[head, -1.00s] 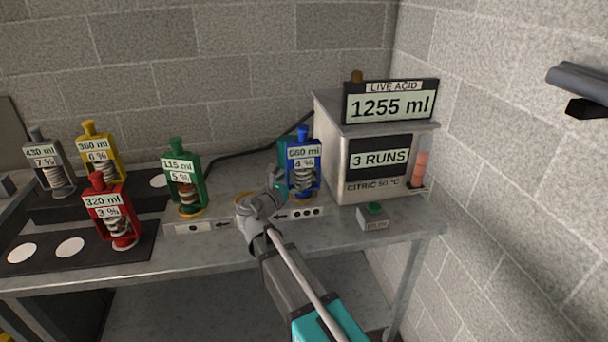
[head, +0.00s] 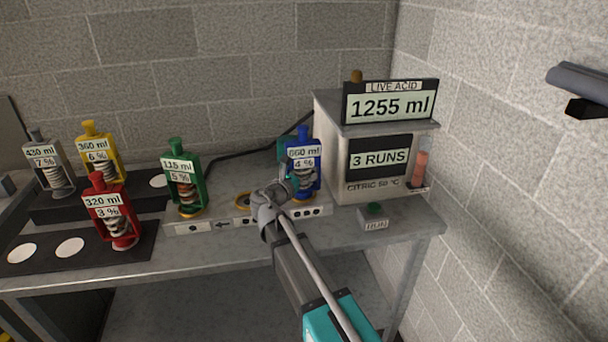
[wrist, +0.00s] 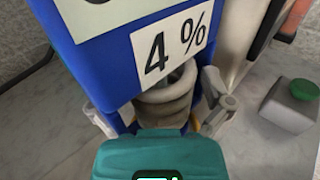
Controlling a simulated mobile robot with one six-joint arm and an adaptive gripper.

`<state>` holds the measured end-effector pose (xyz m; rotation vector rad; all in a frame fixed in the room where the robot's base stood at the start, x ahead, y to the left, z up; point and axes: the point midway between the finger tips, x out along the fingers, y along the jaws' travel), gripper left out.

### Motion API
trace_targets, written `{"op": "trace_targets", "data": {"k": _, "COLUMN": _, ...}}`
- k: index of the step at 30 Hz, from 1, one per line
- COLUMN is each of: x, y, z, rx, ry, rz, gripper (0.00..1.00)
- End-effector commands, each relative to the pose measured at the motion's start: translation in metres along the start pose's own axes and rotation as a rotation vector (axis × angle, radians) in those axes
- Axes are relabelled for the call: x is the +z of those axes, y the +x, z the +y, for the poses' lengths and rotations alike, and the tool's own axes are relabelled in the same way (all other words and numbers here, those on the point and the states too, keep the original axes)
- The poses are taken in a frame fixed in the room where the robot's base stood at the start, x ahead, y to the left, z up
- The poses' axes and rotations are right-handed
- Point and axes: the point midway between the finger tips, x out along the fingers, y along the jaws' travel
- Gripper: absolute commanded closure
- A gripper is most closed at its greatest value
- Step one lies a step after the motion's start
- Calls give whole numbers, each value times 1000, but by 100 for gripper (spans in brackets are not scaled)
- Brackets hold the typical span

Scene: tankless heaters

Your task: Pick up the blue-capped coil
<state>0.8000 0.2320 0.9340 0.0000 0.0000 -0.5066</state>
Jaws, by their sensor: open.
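The blue-capped coil (head: 317,161) stands upright in its blue frame in front of the steel acid box, with labels 660 ml and 4 %. My gripper (head: 295,180) is at it, partly covering its lower left in the head view. In the wrist view the blue frame (wrist: 105,65) and the grey coil below it are close ahead. The open fingers of my gripper (wrist: 163,112) show on either side of the coil. I cannot tell whether they touch it.
The green-capped coil (head: 178,150) stands to the left on the bench. Red (head: 100,180), yellow (head: 88,128) and grey (head: 38,135) coils stand farther left. The acid box (head: 340,165) is close on the right, with a green-button block (head: 375,222) in front.

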Motion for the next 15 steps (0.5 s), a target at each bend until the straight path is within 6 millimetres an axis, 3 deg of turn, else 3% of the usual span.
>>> {"op": "trace_targets", "data": {"k": 11, "x": 0, "y": -1, "z": 0, "rx": 1, "ry": 0, "rz": 0, "gripper": 0}}
{"op": "trace_targets", "data": {"k": 15, "x": 0, "y": -1, "z": 0, "rx": 1, "ry": 0, "rz": 0, "gripper": 24}}
